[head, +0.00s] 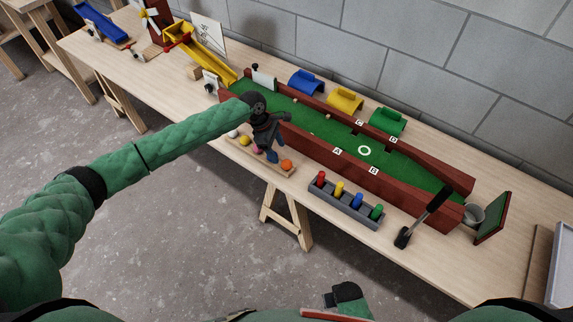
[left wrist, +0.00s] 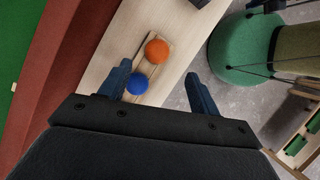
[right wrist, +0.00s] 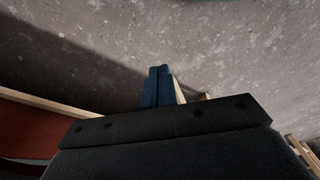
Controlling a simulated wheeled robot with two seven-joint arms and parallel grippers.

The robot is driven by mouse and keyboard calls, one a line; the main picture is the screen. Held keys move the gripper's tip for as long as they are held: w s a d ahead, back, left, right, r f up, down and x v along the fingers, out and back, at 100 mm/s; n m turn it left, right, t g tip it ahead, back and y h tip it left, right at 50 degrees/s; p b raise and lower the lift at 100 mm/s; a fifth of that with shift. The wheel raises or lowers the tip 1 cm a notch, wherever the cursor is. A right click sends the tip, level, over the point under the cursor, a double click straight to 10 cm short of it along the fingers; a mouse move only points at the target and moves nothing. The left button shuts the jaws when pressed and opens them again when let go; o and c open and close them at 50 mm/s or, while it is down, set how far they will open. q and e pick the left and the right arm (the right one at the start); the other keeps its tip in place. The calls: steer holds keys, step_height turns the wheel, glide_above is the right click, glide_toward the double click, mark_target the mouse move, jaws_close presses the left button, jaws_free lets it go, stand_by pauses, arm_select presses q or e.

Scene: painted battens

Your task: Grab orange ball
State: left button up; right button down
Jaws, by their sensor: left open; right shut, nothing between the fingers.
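The orange ball (head: 286,165) sits at the right end of a narrow wooden ball rack (head: 262,158) near the table's front edge. My left gripper (head: 272,153) is above the rack, just left of the orange ball. In the left wrist view the orange ball (left wrist: 157,51) lies beyond the open fingers, and a blue ball (left wrist: 136,84) is nearer, beside the left finger. The left gripper (left wrist: 163,80) is open with nothing held. My right gripper (right wrist: 157,70) is shut and empty, with grey floor behind it.
White (head: 233,133) and yellow (head: 244,141) balls sit farther left on the rack; a pink one is partly hidden. The red-walled green course (head: 330,125) stands behind. A grey peg tray (head: 345,207) and a black-handled tool (head: 423,217) are to the right.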

mark_target(285, 161)
arm_select(q)
steer(key=shift+p+x, duration=0.35)
steer(key=shift+x, duration=0.75)
steer(key=p+x, duration=0.1)
steer(key=x, duration=0.1)
steer(key=p+x, duration=0.1)
steer(key=x, duration=0.1)
steer(key=shift+w+d+f, duration=0.15)
steer(key=shift+d+f, duration=0.15)
steer(key=shift+d, duration=0.05)
steer(key=shift+f, duration=0.3)
arm_select(e)
step_height(285, 161, down, 7)
steer(key=s+d, duration=0.1)
steer(key=shift+s+d+t, duration=0.15)
steer(key=shift+d+t, duration=0.15)
steer(key=shift+d, duration=0.1)
arm_select(q)
steer(key=shift+c, duration=0.2)
arm_select(e)
steer(key=shift+f, duration=0.1)
arm_select(q)
steer(key=c, duration=1)
